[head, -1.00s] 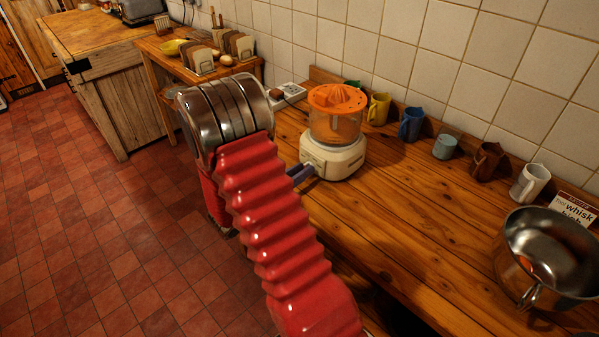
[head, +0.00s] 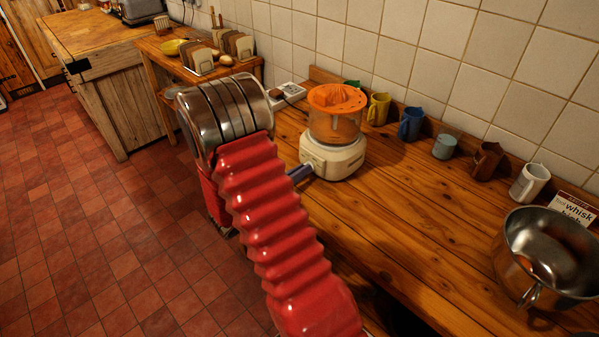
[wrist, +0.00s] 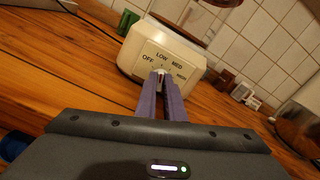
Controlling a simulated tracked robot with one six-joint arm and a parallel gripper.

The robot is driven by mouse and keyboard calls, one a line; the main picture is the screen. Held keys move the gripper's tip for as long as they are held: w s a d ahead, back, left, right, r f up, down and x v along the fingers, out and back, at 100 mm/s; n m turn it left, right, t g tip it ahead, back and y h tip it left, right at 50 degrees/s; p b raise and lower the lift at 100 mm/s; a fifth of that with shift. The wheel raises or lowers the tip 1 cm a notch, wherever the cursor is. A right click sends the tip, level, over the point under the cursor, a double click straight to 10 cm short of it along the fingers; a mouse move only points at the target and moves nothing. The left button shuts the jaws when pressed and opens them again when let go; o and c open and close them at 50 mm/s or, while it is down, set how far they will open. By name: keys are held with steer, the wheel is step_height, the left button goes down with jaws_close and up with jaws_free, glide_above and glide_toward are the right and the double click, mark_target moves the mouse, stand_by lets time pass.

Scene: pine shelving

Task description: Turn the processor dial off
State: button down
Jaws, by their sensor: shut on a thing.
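The cream food processor (head: 333,155) with an orange juicer top stands on the wooden worktop in the head view. The wrist view shows its front panel (wrist: 160,55) marked OFF, LOW, MED and a partly covered label at the right. The processor dial (wrist: 161,72) is a small knob below these labels, mostly hidden by my fingers; I cannot tell which setting it points to. My gripper (wrist: 163,80) has its purple fingers shut on the dial. In the head view my gripper (head: 308,168) reaches the processor's left front; my arm hides part of it.
Several coloured mugs, among them a blue one (head: 411,124), stand along the tiled wall. A steel pan (head: 512,265) sits at the right front. The worktop between the processor and the pan is clear.

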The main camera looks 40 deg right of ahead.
steer(key=shift+n, duration=0.3)
steer(key=n, duration=0.3)
steer(key=shift+w, duration=0.15)
steer(key=n, duration=0.4)
steer(key=shift+f, duration=0.15)
steer(key=shift+w+n, duration=0.1)
steer(key=shift+n, duration=0.2)
steer(key=c, duration=1.9)
jaws_free()
steer(key=shift+o, duration=0.2)
steer(key=shift+a, duration=0.15)
steer(key=a, duration=1.3)
steer(key=shift+s+a, duration=0.25)
steer(key=shift+a, duration=0.05)
